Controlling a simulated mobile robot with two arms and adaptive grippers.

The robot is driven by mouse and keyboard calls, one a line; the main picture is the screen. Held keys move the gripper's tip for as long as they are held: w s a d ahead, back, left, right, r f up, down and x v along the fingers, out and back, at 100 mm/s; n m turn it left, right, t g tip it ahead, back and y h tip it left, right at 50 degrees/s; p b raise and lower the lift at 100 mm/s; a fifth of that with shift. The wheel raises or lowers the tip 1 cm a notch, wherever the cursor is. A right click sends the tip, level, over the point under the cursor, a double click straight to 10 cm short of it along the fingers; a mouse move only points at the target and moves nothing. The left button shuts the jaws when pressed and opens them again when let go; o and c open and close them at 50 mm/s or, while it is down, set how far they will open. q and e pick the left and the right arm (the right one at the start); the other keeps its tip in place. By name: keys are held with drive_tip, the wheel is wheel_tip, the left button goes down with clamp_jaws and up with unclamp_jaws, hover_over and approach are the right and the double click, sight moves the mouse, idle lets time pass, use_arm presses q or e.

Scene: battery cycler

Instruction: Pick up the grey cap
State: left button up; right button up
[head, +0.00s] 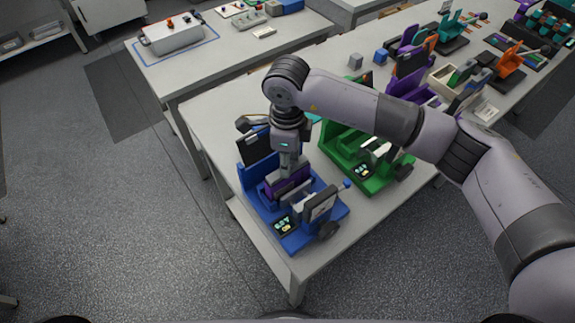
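A small grey block (355,61), which may be the grey cap, sits on the long table's far part; its shape is too small to make out well. My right arm comes in from the right, and its gripper (289,170) points down at the blue fixture (262,208) on the near end of the table. The fingertips are at a purple part (288,184) in that fixture. Whether they touch or grip it, I cannot tell. The grey block is well apart from my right gripper, up and to the right. My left gripper is not in view.
A green fixture (345,150) stands right beside the blue one, under my arm. A small blue block (380,56) is next to the grey block. More coloured fixtures (508,62) fill the table's far right. The table (215,110) is bare left of the fixtures.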

drive_tip(key=c, duration=0.7)
clamp_jaws()
drive_tip(key=shift+r, duration=0.15)
